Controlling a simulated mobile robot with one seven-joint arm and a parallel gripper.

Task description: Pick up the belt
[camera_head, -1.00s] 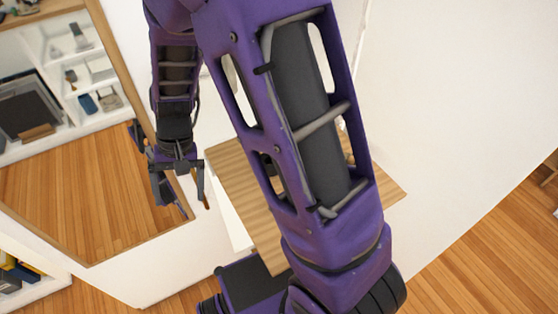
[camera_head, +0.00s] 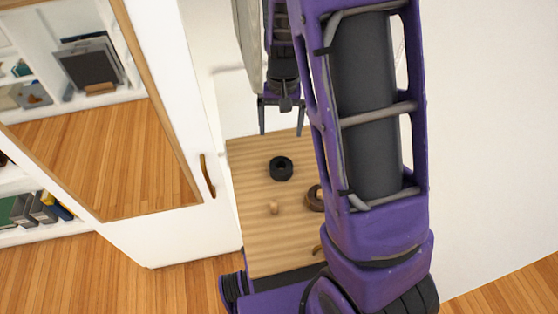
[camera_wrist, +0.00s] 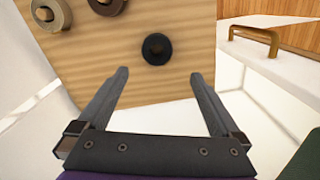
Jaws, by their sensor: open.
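Several coiled, ring-shaped items lie on a light wooden tabletop (camera_head: 250,240). One is a black coil (camera_head: 281,168), which also shows in the wrist view (camera_wrist: 157,48). A brown coil (camera_head: 315,198) is partly hidden by my arm in the head view. In the wrist view, a tan-brown coil (camera_wrist: 50,14) is at the upper left, with another brown one (camera_wrist: 107,5) cut off at the top edge. I cannot tell for certain which is the belt. My gripper (camera_head: 281,120) is open and empty at the table's far edge; in the wrist view its fingertips (camera_wrist: 159,76) are below the black coil, apart from it.
A small tan wooden piece (camera_head: 273,208) lies nearer than the black coil. A white cabinet with a mirror (camera_head: 110,150) and a handle (camera_head: 207,175) stands left of the table. A white wall (camera_head: 490,150) is at the right.

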